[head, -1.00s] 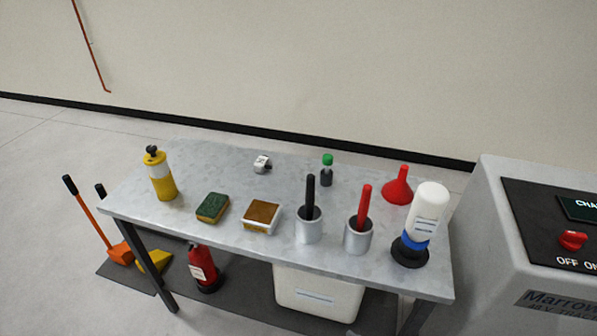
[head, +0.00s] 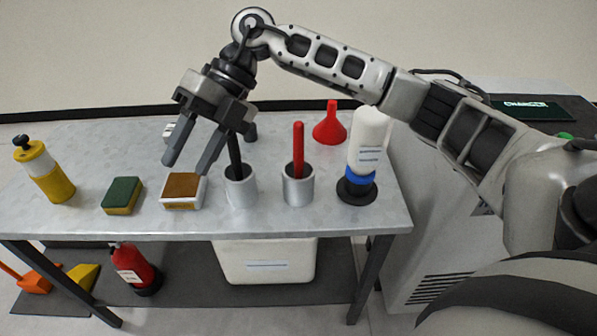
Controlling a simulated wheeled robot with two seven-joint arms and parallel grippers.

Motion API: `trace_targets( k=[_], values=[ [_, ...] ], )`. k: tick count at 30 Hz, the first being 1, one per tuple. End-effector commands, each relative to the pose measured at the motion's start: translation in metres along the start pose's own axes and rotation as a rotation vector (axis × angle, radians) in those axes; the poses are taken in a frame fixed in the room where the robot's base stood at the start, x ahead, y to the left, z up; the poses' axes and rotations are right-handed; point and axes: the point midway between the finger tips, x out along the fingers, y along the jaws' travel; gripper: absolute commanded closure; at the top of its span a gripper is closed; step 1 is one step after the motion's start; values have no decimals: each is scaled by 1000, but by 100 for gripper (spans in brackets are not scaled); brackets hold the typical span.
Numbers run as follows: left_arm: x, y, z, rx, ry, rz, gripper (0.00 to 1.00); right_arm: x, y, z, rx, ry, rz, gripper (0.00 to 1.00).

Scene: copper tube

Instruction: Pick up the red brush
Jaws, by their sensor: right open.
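The red brush (head: 298,147) stands upright in a silver metal cup (head: 299,187) on the table; only its red handle shows above the rim. My right gripper (head: 188,167) is open and empty, its two fingers pointing down over the table. It is to the left of the red brush, above the area of the brown-topped box and the black-handled brush. The black-handled brush (head: 234,158) stands in a second silver cup (head: 240,190) left of the red one, its handle close to a finger. My left gripper does not show.
On the grey table (head: 80,217) are a yellow-white bottle (head: 45,172), a green sponge (head: 122,195), a brown-topped white box (head: 184,190), a red funnel (head: 330,124) and a white bottle (head: 368,145) in a dark stand right of the red brush. A grey machine stands at the right.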

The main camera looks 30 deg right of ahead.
Motion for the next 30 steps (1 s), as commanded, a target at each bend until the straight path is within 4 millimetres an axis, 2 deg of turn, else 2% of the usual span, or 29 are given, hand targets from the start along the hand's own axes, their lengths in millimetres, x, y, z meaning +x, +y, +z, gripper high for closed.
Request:
trace_targets(
  k=[1,3,6,9,12,16,24,30],
  values=[
    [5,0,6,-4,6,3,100,-31,-23,6,13,-35,-171,55],
    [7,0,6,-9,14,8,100,-75,-47,6,67,-72,-372,55],
    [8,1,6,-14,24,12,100,-133,-69,0,165,-131,-589,55],
    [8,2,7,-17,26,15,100,-176,-80,-11,253,-177,-723,55],
    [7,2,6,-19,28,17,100,-198,-85,-19,309,-202,-791,55],
    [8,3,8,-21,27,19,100,-197,-97,-21,330,-208,-816,55],
    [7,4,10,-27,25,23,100,-158,-138,-18,328,-206,-814,55],
    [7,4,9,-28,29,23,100,-138,-159,-16,325,-208,-813,55]
  ],
)
